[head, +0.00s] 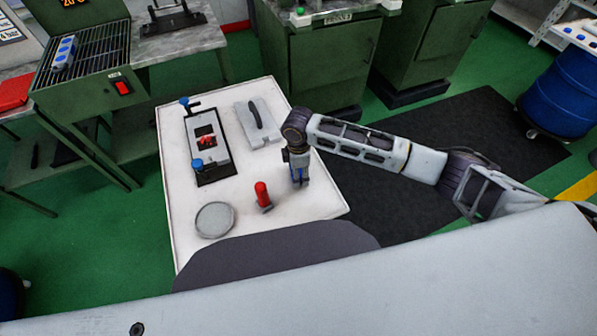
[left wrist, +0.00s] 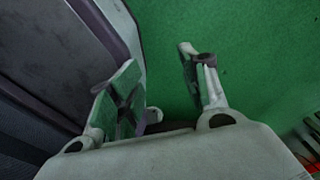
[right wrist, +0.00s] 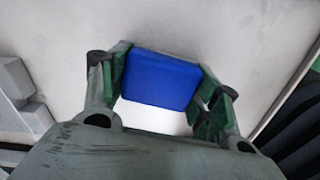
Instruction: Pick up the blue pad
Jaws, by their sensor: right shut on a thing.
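The blue pad (right wrist: 160,80) is a flat rounded block between the two fingers of my right gripper (head: 299,182), which is shut on it. In the head view the right gripper points down over the right side of the white table (head: 320,206), and the pad is mostly hidden by the fingers. I cannot tell whether the pad touches the table. My left gripper (left wrist: 157,75) is open and empty over the green floor, and it does not show in the head view.
On the table are a mould fixture (head: 217,175) with blue knobs, a grey plate with a dark handle (head: 260,121), a red-topped bottle (head: 263,195) and a round grey dish (head: 215,219). Green cabinets (head: 322,67) stand behind. A grilled green bench (head: 93,95) is left.

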